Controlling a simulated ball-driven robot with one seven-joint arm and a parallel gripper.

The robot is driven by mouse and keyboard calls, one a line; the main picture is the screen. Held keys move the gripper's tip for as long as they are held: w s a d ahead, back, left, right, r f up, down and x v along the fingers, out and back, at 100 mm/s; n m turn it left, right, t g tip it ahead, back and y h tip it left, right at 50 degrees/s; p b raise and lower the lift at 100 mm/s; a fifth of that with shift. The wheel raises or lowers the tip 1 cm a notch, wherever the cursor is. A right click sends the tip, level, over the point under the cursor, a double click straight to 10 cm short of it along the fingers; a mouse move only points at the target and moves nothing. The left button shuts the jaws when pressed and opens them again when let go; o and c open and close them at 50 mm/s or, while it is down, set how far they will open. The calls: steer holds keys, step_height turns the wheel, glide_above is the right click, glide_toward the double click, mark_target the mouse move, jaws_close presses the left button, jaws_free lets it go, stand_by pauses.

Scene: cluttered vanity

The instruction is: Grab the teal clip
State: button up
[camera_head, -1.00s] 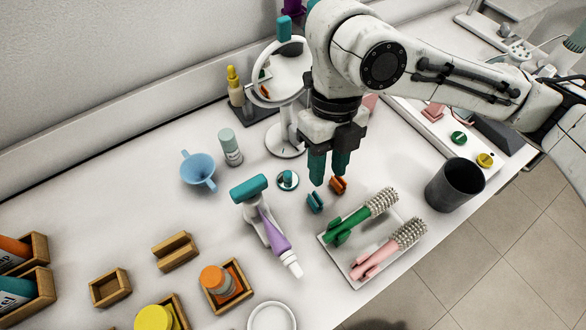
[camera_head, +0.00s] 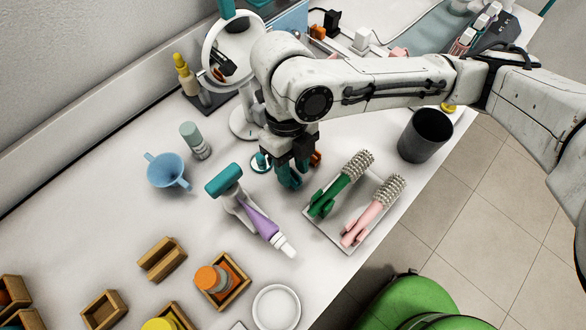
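My gripper (camera_head: 289,181) points down at the vanity top, with its teal fingers low at the spot where the teal clip lay. The clip is not clearly told apart there, because the fingers have nearly its colour and cover that spot. I cannot tell whether the fingers are closed on it. An orange clip (camera_head: 315,158) lies just behind and right of the fingers, partly hidden by the gripper.
A tray (camera_head: 348,248) with a green brush (camera_head: 335,190) and a pink brush (camera_head: 372,212) is close on the right. A round mirror (camera_head: 232,50) stands behind. A dark cup (camera_head: 425,136) stands far right.

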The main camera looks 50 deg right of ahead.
steer(key=shift+x, duration=0.8)
steer(key=shift+c, duration=0.2)
jaws_close()
steer(key=shift+r, duration=0.1)
